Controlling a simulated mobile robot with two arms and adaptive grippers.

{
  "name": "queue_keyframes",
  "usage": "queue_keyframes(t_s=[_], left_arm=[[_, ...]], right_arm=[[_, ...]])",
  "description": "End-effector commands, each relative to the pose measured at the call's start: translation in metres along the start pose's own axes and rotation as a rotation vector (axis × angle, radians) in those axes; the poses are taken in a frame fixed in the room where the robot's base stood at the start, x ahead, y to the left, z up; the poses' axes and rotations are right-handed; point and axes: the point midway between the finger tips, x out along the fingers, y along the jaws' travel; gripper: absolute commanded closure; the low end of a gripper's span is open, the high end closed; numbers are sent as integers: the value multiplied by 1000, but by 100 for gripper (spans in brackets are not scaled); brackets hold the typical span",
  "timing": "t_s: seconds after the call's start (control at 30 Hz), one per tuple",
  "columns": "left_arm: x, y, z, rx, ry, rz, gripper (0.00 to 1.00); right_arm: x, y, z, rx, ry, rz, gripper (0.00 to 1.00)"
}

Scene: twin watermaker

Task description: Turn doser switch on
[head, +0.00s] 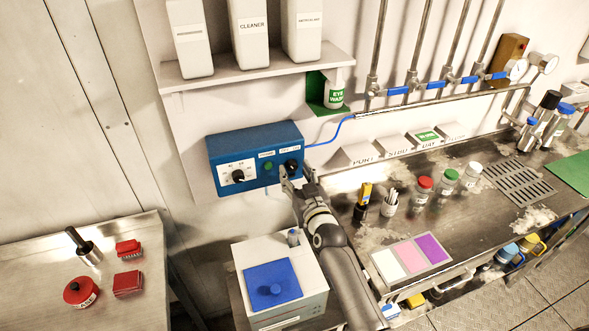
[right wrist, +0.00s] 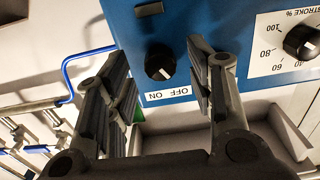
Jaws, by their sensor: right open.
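The doser (head: 255,157) is a blue wall box with a stroke dial (head: 238,176), a green button (head: 268,167) and a black rotary switch (head: 291,166) at its right end. In the right wrist view the picture is upside down; the switch (right wrist: 160,63) shows above an OFF/ON label (right wrist: 168,94). Its short white mark points toward the lower right of that picture. My right gripper (head: 294,182) is open just below and in front of the switch. In the wrist view its fingers (right wrist: 156,78) stand either side of the knob, apparently not touching it. My left gripper is not seen.
A shelf (head: 260,75) with white bottles hangs above the doser. A white device with a blue top (head: 272,285) stands below, beside my right arm. A blue cable (head: 330,133) leaves the box's right side. A steel counter (head: 345,215) with small bottles lies to the right.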

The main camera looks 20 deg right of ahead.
Motion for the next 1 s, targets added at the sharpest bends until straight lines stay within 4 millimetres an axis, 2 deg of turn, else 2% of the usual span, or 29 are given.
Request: queue_keyframes(t_s=[0.2, 0.53, 0.9, 1.0], left_arm=[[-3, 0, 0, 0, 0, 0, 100], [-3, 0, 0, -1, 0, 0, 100], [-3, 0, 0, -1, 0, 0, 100], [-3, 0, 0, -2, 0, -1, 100]], right_arm=[[12, 0, 0, -1, -1, 0, 51], [14, 0, 0, -1, 0, 0, 51], [13, 0, 0, -1, -1, 0, 97], [13, 0, 0, 2, -1, 0, 97]])
